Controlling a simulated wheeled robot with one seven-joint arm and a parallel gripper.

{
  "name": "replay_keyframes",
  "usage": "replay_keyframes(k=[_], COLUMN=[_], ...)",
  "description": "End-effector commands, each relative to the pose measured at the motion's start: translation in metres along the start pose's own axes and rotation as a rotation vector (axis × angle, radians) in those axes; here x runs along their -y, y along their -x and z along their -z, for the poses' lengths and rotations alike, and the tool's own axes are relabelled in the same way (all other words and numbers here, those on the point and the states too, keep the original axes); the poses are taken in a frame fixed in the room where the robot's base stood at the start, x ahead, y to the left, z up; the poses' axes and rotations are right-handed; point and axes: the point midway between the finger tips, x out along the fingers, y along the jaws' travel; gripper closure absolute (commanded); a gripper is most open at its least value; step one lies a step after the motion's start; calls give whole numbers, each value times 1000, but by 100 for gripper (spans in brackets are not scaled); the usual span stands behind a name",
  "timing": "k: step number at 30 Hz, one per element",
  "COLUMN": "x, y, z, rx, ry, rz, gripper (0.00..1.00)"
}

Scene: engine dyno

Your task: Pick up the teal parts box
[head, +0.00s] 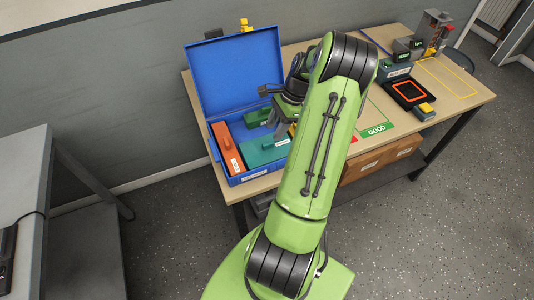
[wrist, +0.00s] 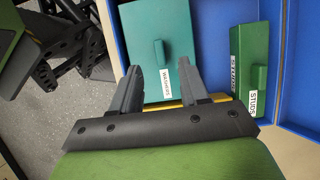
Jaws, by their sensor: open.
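The teal parts box (head: 262,153) lies inside the open blue case (head: 236,181), between an orange box and a green one. In the wrist view the teal box (wrist: 150,25) has a raised teal grip and a label reading WASHERS. My gripper (wrist: 158,68) is open and empty. Its two fingers point toward the box, one on each side of the grip in the picture. I cannot tell how high they are above it. In the head view my arm covers part of the gripper and the case's right side.
An orange box (head: 226,148) and a green STUDS box (wrist: 248,72) share the case. The case's raised lid (head: 235,72) stands behind. A yellow part (wrist: 190,102) shows below the fingers. A GOOD mat (head: 376,130) and a black device (head: 408,93) lie right on the bench.

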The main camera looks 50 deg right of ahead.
Motion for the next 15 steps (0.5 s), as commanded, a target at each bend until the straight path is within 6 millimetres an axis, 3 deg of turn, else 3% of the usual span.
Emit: replay_keyframes(k=[10,15], x=[-1,0], y=[-56,-63], z=[2,2], rx=[1,-2], ry=[0,0], rz=[-2,1], gripper=[55,55])
